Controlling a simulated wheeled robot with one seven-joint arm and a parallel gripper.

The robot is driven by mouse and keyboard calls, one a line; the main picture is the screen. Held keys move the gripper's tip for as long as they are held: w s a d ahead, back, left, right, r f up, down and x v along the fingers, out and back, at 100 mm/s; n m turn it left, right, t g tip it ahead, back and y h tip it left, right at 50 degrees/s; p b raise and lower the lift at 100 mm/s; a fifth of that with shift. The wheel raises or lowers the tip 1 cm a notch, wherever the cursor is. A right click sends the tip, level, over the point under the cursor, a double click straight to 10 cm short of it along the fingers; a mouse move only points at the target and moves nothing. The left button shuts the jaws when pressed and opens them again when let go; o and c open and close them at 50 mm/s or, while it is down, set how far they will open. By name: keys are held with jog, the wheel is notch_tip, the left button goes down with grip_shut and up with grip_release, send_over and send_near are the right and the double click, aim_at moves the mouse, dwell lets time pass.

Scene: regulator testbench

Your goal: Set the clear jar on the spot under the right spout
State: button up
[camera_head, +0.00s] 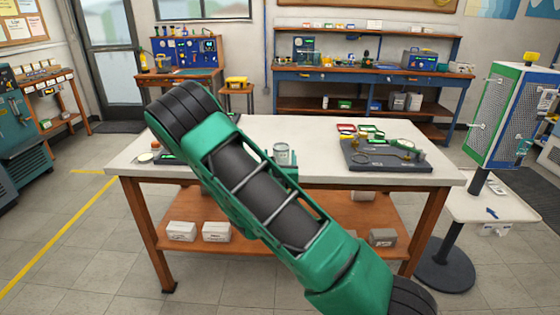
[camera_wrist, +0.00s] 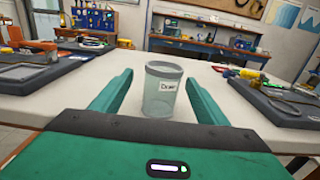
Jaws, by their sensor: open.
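The clear jar (camera_wrist: 162,92) stands upright on the white tabletop, with a grey rim and a white label. It also shows in the head view (camera_head: 282,154), just beyond my arm. My gripper (camera_wrist: 161,90) is open, with one green finger on each side of the jar. Gaps show between the fingers and the jar, so I see no grip on it. In the head view my arm hides most of the gripper. I cannot make out the right spout or the spot under it in either view.
Another dark board (camera_wrist: 40,72) lies on the left. The white tabletop (camera_head: 310,130) is clear behind the jar.

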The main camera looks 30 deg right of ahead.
aim_at(281, 155)
jog(key=shift+x, duration=1.9)
jog(key=shift+s+d+f, duration=0.15)
jog(key=shift+d, duration=0.05)
jog(key=shift+c, duration=0.6)
jog(key=c, duration=1.1)
jog(key=shift+c, duration=0.2)
